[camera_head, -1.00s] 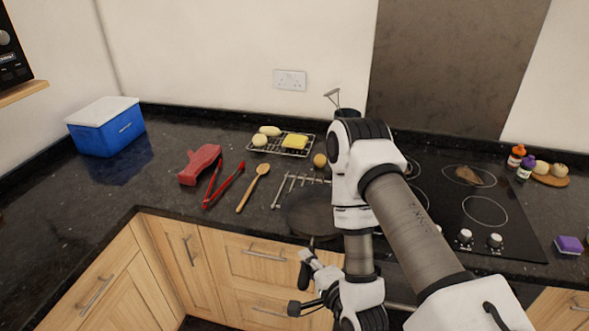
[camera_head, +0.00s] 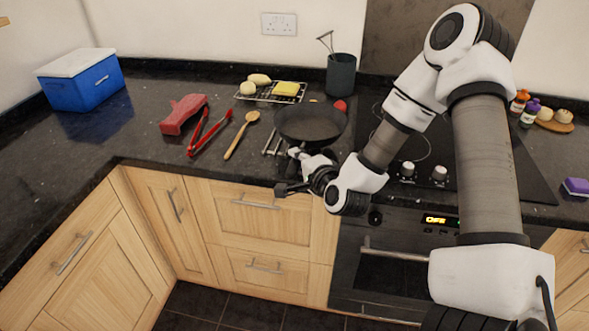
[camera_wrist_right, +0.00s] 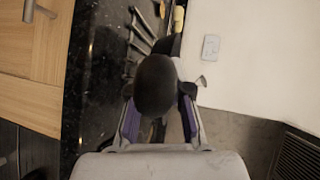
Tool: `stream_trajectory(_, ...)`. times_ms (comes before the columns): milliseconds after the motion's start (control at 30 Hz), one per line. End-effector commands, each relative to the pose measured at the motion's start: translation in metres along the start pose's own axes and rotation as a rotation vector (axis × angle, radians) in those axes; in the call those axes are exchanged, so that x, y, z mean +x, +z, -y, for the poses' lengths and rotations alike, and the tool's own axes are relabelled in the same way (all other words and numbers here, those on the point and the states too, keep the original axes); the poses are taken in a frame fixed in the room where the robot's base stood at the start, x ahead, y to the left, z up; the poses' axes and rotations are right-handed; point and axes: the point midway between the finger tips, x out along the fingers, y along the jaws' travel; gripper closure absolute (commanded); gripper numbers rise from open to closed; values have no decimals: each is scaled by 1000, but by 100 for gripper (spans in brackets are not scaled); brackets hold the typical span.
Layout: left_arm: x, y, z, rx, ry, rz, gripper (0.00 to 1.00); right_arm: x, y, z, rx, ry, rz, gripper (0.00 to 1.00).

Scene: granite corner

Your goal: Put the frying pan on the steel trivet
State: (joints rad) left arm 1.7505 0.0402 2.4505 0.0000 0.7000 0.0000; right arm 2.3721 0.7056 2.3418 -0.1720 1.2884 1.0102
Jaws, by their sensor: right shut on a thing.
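The dark frying pan (camera_head: 311,123) is level and appears raised over the countertop, its handle toward me. My right gripper (camera_head: 299,160) is shut on the pan's handle; in the right wrist view, the dark handle end (camera_wrist_right: 155,85) sits between the fingers. The steel trivet (camera_head: 271,142) lies on the counter; its left bars show at the pan's left, and the pan hides the rest. Its bars also show in the right wrist view (camera_wrist_right: 141,37). I cannot tell whether the pan touches the trivet. My left gripper is out of view.
A wire rack (camera_head: 268,97) with food is behind. A utensil pot (camera_head: 341,75) and a red round item (camera_head: 340,106) are close behind the pan. A wooden spoon (camera_head: 240,137) and red tongs (camera_head: 207,136) lie left. The hob (camera_head: 440,150) is right.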

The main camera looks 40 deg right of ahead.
Motion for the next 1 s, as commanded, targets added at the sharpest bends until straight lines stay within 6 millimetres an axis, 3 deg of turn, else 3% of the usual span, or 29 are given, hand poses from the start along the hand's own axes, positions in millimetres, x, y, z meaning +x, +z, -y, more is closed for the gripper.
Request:
stream_trajectory(233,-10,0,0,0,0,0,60,30,-6,5,-4,-3,0,100)
stream_trajectory(400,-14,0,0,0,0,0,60,36,-4,-24,-4,-2,0,100)
stream_trajectory(733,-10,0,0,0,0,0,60,38,-4,-30,-1,-4,0,100)
stream_trajectory(767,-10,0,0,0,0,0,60,38,-4,-32,1,0,1,78)
stream_trajectory(800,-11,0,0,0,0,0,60,37,-4,-31,1,0,0,64)
stream_trajectory(833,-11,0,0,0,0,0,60,37,-4,-31,1,0,0,56)
stream_trajectory(1000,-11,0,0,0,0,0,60,37,-4,-31,1,0,0,56)
